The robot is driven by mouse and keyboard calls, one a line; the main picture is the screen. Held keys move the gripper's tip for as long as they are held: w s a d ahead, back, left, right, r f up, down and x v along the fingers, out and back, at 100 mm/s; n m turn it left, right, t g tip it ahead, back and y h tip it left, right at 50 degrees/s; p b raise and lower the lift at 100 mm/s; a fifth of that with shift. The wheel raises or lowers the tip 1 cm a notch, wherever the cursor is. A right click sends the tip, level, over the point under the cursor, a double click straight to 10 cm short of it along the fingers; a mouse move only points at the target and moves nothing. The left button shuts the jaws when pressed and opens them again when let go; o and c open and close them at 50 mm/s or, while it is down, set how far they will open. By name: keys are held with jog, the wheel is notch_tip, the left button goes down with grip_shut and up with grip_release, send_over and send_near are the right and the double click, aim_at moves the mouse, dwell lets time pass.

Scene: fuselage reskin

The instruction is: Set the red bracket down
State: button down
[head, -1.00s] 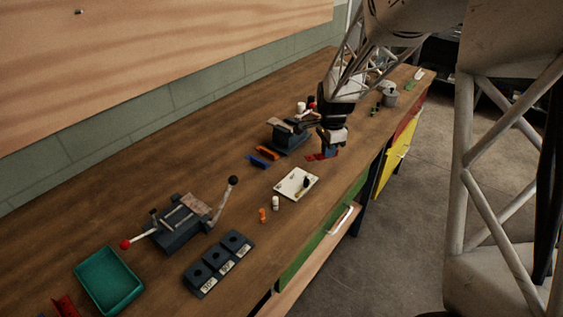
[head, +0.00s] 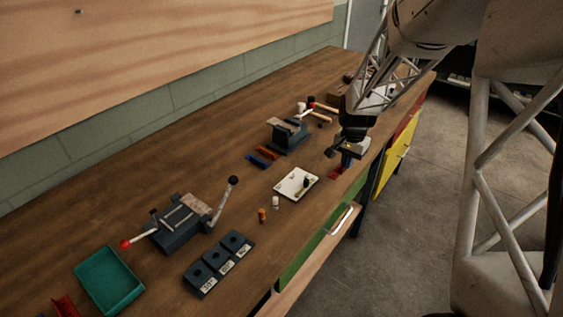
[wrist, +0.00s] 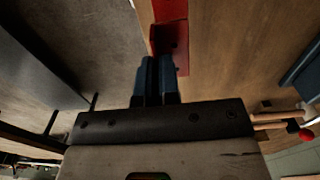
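The red bracket (head: 336,173) is at the bench's front edge, just below my gripper (head: 346,160) in the head view. In the wrist view the bracket (wrist: 171,38) is an angled red piece with a dark hole, at the tips of my gripper (wrist: 159,62). The two blue fingers are close together and appear shut on its near end. The fingers hide that end. I cannot tell whether the bracket touches the bench top or hangs slightly above it.
A white plate (head: 290,187) with small items lies left of the gripper. A vise (head: 287,137) and blue (head: 257,162) and orange (head: 267,153) brackets sit behind it. A teal tray (head: 108,284) and a dark three-hole block (head: 218,262) are further left. The floor drops off right of the edge.

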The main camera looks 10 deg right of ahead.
jog(key=shift+w, duration=0.2)
jog(key=w+d, duration=0.1)
jog(key=w, duration=0.4)
jog(key=w+d+f, duration=0.1)
jog(key=w, duration=0.4)
jog(key=w+d, duration=0.1)
jog(key=w, duration=0.4)
jog(key=shift+w+f, duration=0.2)
jog(key=shift+f, duration=0.05)
jog(key=shift+f, duration=1.75)
jog(key=shift+f, duration=0.1)
jog(key=c, duration=1.8)
grip_release()
jog(key=o, duration=0.5)
jog(key=shift+c, duration=0.2)
